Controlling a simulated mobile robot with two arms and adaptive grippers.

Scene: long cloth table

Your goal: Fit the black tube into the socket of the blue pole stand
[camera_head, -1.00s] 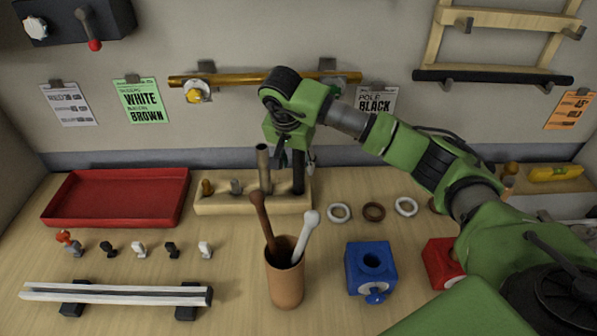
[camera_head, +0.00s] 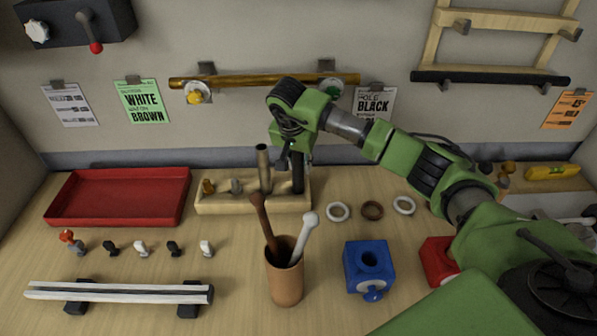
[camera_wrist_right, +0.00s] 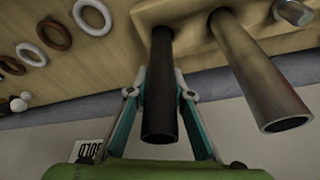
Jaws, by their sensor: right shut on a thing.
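The black tube (camera_head: 298,177) stands upright in the wooden rack at the back of the table. My right gripper (camera_head: 296,152) comes down over its upper part. In the right wrist view the black tube (camera_wrist_right: 161,90) sits between the two fingers of my right gripper (camera_wrist_right: 160,92), which is shut on it; its lower end is in the rack. The blue pole stand (camera_head: 369,268) is on the table, front and right of the rack, with its round socket facing up and empty. It has a white and blue knob on its front. My left gripper is not in view.
The wooden rack (camera_head: 222,203) also holds a grey-brown tube (camera_head: 263,166), close left of the black one. A brown cup (camera_head: 285,278) with two sticks stands left of the blue stand. Several rings lie behind the blue stand; a red block (camera_head: 437,260) is to its right.

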